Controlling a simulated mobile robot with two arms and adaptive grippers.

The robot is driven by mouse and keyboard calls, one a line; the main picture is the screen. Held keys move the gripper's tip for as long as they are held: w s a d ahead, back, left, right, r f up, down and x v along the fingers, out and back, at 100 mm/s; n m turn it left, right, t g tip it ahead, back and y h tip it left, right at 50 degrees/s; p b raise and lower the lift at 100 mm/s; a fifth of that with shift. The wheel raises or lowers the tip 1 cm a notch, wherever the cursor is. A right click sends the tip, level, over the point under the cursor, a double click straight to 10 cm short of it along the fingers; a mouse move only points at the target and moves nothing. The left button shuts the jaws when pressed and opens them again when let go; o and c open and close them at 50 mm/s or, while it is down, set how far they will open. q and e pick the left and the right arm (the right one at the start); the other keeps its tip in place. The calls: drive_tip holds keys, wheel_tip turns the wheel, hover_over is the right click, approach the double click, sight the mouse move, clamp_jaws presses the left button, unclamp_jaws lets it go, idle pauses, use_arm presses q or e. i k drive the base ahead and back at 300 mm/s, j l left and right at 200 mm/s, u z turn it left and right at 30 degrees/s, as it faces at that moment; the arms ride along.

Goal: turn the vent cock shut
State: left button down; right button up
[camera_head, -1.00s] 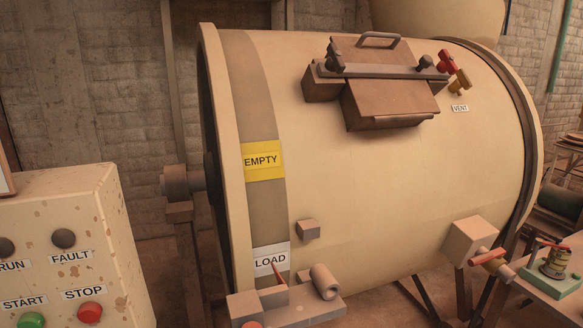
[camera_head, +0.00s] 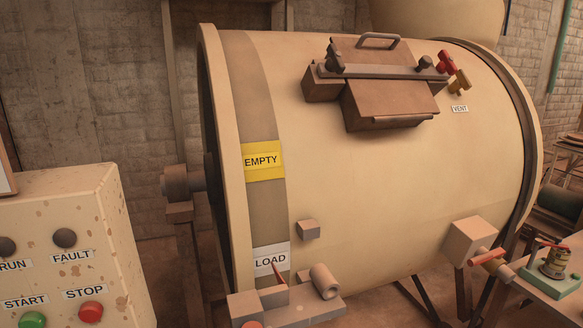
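The vent cock (camera_head: 459,82) is a small yellow-brown fitting with a red handle (camera_head: 446,63) at its upper left. It sits high on the right part of the cream drum (camera_head: 400,190), above a small white VENT label (camera_head: 460,109). The red handle lies close to the right end of the hatch bar. The view is too small to tell how far the cock is turned. Neither of my grippers shows in this view.
A brown hatch (camera_head: 385,100) with a clamp bar and top handle sits left of the cock. A control box (camera_head: 70,220) with START and STOP buttons stands at left. A red-levered valve block (camera_head: 472,242) and a green-based device (camera_head: 552,275) are at lower right.

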sight(462, 81)
drive_tip(key=i+l, duration=0.15)
drive_tip(key=l, duration=0.25)
drive_tip(key=i+l, duration=0.1)
drive_tip(key=l, duration=0.3)
drive_tip(key=i+l+z, duration=0.15)
drive_tip(key=l+z, duration=0.2)
drive_tip(key=i+l+z, duration=0.4)
drive_tip(key=l+z, duration=0.25)
